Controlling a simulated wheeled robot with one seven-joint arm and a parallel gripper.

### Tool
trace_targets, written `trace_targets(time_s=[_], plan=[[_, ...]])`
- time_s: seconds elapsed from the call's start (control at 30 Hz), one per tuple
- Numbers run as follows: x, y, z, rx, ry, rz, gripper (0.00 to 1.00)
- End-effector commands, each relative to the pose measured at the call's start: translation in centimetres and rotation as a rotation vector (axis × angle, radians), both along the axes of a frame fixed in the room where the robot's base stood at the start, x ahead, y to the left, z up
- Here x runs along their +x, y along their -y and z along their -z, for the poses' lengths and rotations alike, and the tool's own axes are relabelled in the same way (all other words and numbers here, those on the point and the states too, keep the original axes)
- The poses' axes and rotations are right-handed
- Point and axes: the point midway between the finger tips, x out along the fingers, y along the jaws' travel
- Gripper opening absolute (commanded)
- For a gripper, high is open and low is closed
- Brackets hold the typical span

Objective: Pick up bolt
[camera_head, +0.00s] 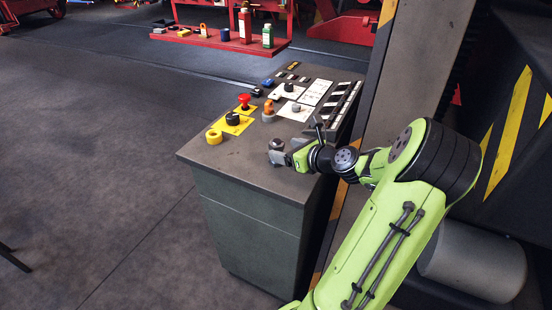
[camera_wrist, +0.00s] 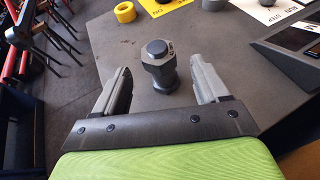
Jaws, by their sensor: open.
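A dark grey bolt (camera_wrist: 160,68) stands upright on the console top in the wrist view, with a hexagonal part and a rounded cap. In the head view the bolt (camera_head: 276,146) shows near the front of the console, just left of my gripper. My gripper (camera_wrist: 157,78) is open, with one grey finger on each side of the bolt's near side. The fingers appear apart from the bolt. My gripper (camera_head: 280,157) also shows in the head view, low over the console top, where it partly hides the bolt's lower part.
The grey console (camera_head: 225,157) carries a yellow ring (camera_head: 214,136), a black knob (camera_head: 233,118), a red button (camera_head: 245,100) and an orange-topped part (camera_head: 268,109) behind the bolt. A striped post (camera_head: 375,80) stands close on the right. A red shelf (camera_head: 220,42) with bottles is farther back.

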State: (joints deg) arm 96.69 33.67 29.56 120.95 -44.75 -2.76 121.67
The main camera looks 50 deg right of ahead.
Motion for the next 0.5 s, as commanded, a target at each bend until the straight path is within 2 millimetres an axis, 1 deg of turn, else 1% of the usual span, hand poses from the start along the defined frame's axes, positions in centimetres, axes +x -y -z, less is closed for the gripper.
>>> trace_targets(time_s=[0.2,0.3,0.5], plan=[[3.4,0.3,2.1,-0.001,0.002,-0.004,0.73],[4.6,0.4,2.4,0.0,0.001,-0.003,0.73],[4.8,0.5,2.3,-0.001,-0.001,0.0,0.73]])
